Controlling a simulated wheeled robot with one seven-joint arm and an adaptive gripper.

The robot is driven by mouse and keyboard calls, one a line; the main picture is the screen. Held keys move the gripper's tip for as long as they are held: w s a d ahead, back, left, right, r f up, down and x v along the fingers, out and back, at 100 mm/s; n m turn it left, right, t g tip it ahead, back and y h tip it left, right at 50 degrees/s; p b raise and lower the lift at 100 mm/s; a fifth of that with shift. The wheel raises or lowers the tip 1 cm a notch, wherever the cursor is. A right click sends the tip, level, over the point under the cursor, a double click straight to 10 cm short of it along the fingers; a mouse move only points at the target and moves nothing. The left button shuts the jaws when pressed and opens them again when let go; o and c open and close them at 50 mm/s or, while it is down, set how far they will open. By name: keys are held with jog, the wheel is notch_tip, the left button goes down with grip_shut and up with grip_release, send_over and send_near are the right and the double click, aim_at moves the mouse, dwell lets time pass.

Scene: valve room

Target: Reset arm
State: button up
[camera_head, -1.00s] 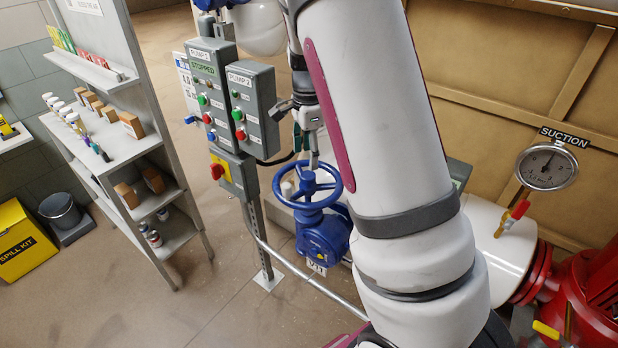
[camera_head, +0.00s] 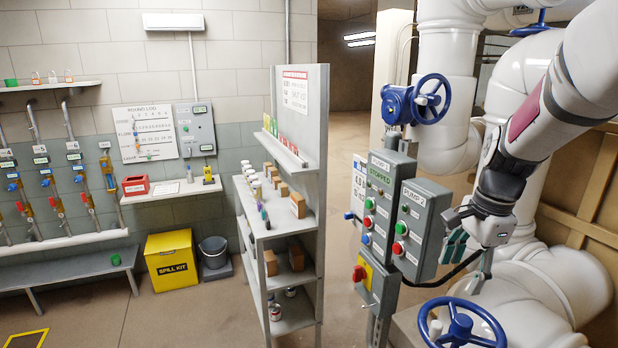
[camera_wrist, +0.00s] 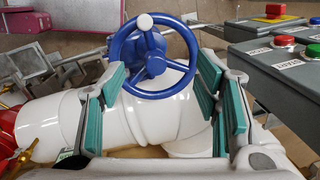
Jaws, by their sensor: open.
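My gripper (camera_head: 468,258) is open and empty in the head view, just right of the grey PUMP 2 box (camera_head: 422,228). My arm (camera_head: 560,90) reaches in from the upper right. A blue handwheel (camera_head: 462,325) is below my gripper at the bottom edge. In the wrist view my gripper (camera_wrist: 160,105) shows its teal pads spread wide apart. The blue handwheel (camera_wrist: 153,54) appears between and beyond them, and the pads look apart from it.
The PUMP 1 box (camera_head: 380,205) stands beside PUMP 2, with a yellow-and-red switch (camera_head: 362,273) below. White pipes (camera_head: 550,275) crowd the right. A shelf unit (camera_head: 262,225) stands mid-left. Open floor (camera_head: 180,320) lies front left.

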jog(key=s+a+r+n+t+b, duration=0.2)
jog(key=s+a+n, duration=0.3)
jog(key=s+n, duration=0.2)
jog(key=s+a+r+n+t+b, duration=0.2)
jog(key=s+a+n, duration=0.4)
jog(key=n, duration=0.3)
jog(key=shift+s+a+n+h+b, duration=0.3)
jog(key=shift+s+h+b, duration=0.1)
jog(key=shift+s+b, duration=0.3)
